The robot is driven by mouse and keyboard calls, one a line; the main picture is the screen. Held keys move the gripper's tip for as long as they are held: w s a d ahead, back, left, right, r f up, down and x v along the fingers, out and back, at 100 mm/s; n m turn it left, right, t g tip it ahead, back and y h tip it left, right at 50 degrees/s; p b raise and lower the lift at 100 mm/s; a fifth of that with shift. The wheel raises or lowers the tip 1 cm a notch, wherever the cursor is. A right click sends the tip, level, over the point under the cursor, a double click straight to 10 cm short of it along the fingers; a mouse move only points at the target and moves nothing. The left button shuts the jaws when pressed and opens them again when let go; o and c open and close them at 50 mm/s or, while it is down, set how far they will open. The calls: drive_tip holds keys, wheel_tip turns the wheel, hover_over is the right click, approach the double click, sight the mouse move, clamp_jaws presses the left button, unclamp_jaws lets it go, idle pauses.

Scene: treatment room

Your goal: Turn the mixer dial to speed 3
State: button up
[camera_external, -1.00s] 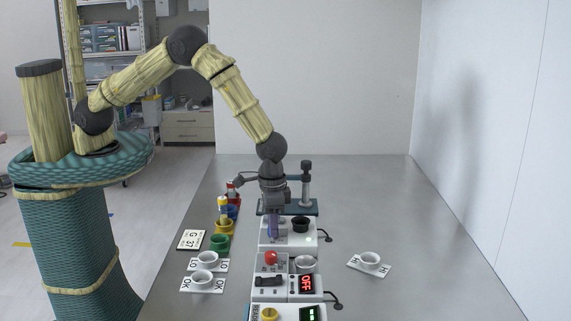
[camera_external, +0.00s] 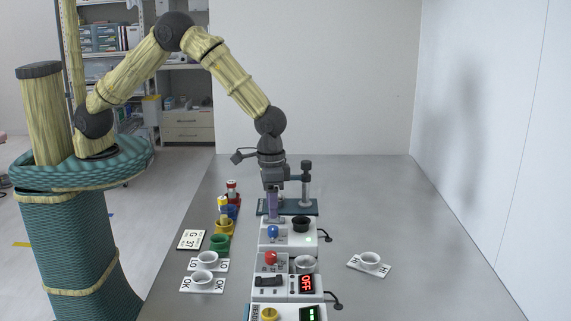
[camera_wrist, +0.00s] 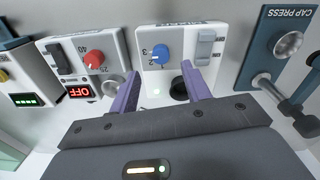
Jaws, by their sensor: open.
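The mixer (camera_external: 263,246) is a white box with a blue dial (camera_external: 272,231) and a dark round cup seat (camera_external: 301,223). In the wrist view the blue dial (camera_wrist: 160,54) has small numbers, 3 and 2 among them, along its left side. I cannot tell surely which number its pointer marks. A small green light (camera_wrist: 156,91) glows on the mixer. My gripper (camera_external: 272,217) is just above and behind the dial, pointing down and apart from it. Its two purple fingers stand open and empty in the wrist view (camera_wrist: 160,88).
A unit with a red dial (camera_external: 271,258) and an OFF display (camera_external: 307,283) stands in front of the mixer. A cap press (camera_external: 306,190) stands close behind.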

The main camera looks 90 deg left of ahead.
sight(273, 227)
wheel_tip(273, 227, up, 11)
drive_tip(key=b, duration=0.1)
drive_tip(key=shift+a, duration=0.2)
drive_tip(key=shift+w, duration=0.1)
drive_tip(key=s+a+m+t, duration=0.1)
drive_tip(key=s+a, duration=0.6)
drive_tip(key=s, duration=0.4)
drive_tip(key=s+a+t, duration=0.1)
drive_tip(key=s+a, duration=0.7)
drive_tip(key=s, duration=0.4)
drive_tip(key=shift+s+m+t, duration=0.2)
drive_tip(key=shift+m+t, duration=0.1)
drive_tip(key=shift+m, duration=0.1)
drive_tip(key=shift+a, duration=0.1)
